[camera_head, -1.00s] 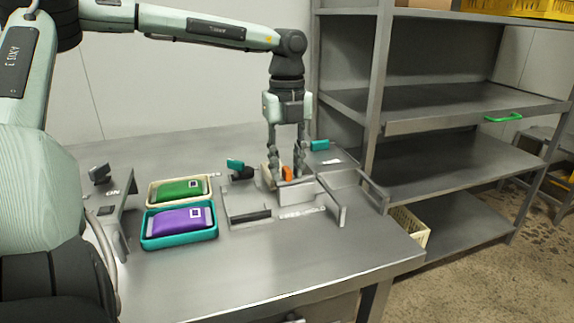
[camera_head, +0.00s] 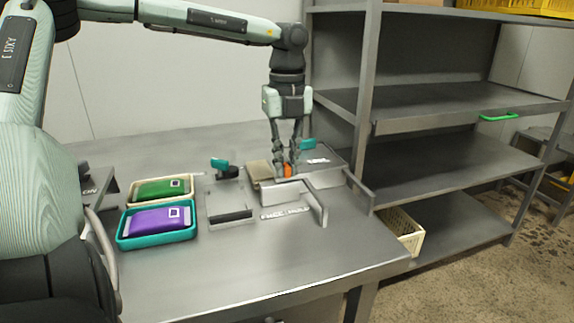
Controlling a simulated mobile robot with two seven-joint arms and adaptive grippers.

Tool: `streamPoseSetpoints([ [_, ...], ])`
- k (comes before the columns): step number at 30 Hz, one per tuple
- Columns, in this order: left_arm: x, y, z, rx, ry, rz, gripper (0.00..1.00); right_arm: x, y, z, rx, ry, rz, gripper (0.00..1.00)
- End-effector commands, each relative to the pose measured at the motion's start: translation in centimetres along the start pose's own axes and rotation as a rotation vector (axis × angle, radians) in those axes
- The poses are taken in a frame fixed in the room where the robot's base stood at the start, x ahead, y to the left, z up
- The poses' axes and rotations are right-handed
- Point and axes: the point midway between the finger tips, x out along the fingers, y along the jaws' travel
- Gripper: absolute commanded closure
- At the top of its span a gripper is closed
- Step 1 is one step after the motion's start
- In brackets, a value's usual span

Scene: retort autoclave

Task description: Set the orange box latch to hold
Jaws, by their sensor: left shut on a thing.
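A small orange latch part (camera_head: 287,170) shows between the fingertips of my left gripper (camera_head: 287,171), which points down and is shut on it. The fingers cover most of the orange part. It sits at a grey metal fixture (camera_head: 285,192) on the table, with a beige block (camera_head: 259,171) just left of the fingers. White lettering that reads like "FREE HOLD" (camera_head: 285,213) lies in front of the fixture. At this size I cannot tell exactly which word the latch lines up with. My right gripper is not in view.
A cream tray with a green pack (camera_head: 162,188) and a teal tray with a purple pack (camera_head: 158,220) stand to the left. Teal-handled parts (camera_head: 220,164) stand near the fixture. A grey shelf rack (camera_head: 440,105) stands right. The table front (camera_head: 270,270) is clear.

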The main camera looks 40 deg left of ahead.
Motion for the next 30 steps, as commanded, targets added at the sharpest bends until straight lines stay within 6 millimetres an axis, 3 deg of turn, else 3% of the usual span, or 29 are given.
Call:
streamPoseSetpoints([
  [9, -0.2, -0.5, 0.0, 0.001, -0.002, -0.019, 1.00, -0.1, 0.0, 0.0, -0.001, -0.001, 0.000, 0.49],
  [10, -0.2, -0.5, 0.0, 0.001, -0.002, -0.020, 0.85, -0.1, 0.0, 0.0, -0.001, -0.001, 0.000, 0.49],
  [15, -0.2, -0.5, 0.0, 0.001, -0.002, -0.018, 0.66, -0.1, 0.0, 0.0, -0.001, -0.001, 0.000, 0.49],
  [25, -0.4, -0.3, 0.0, 0.001, -0.002, -0.013, 0.66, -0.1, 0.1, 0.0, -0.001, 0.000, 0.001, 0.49],
  [30, -2.7, -0.3, 0.0, 0.001, -0.005, -0.015, 0.66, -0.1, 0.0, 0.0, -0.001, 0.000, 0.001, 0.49],
])
